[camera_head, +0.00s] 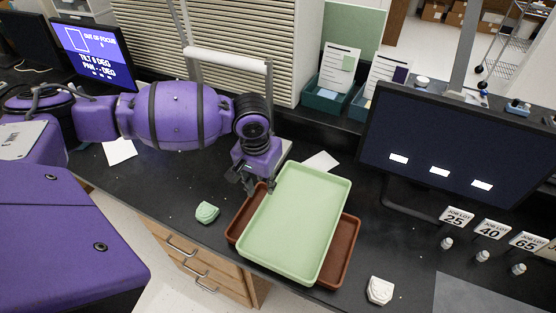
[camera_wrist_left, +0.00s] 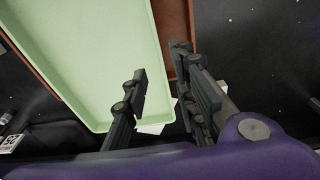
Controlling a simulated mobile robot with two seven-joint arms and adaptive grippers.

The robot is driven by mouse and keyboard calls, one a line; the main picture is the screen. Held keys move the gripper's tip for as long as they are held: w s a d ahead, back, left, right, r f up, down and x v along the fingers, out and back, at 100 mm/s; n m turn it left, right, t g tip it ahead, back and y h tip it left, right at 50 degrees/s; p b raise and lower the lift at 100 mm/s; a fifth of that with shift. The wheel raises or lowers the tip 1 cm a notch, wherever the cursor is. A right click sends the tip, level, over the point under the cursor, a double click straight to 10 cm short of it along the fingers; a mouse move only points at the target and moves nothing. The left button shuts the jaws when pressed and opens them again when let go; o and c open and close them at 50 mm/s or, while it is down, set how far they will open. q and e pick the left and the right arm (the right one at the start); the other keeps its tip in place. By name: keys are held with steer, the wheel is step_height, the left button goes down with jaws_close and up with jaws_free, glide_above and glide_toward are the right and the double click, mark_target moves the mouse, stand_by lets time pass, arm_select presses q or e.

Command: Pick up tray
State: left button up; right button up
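A light green tray (camera_head: 297,222) lies at an angle on top of a brown tray (camera_head: 344,252) on the black bench. Both also show in the left wrist view, the green tray (camera_wrist_left: 90,60) beside the brown tray (camera_wrist_left: 178,28). My left gripper (camera_head: 255,186) is at the green tray's far left corner. In the left wrist view my left gripper (camera_wrist_left: 160,82) is open, with one finger over the green tray's side and the other outside its edge. I cannot tell whether the fingers touch it. My right gripper is not in view.
A green dental cast (camera_head: 207,212) sits left of the trays and a white cast (camera_head: 380,290) to the right. A dark monitor (camera_head: 450,145) stands right, near numbered job-lot cards (camera_head: 456,217). Teal boxes (camera_head: 326,99) stand behind. The bench's front edge is close to the trays.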

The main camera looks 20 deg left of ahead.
mark_target(266, 198)
arm_select(q)
step_height(266, 198, down, 3)
steer(key=shift+s+r, duration=0.15)
steer(key=shift+r, duration=0.05)
steer(key=f, duration=0.1)
steer(key=w+f, duration=0.1)
steer(key=f, duration=0.1)
steer(key=shift+f, duration=0.8)
jaws_close()
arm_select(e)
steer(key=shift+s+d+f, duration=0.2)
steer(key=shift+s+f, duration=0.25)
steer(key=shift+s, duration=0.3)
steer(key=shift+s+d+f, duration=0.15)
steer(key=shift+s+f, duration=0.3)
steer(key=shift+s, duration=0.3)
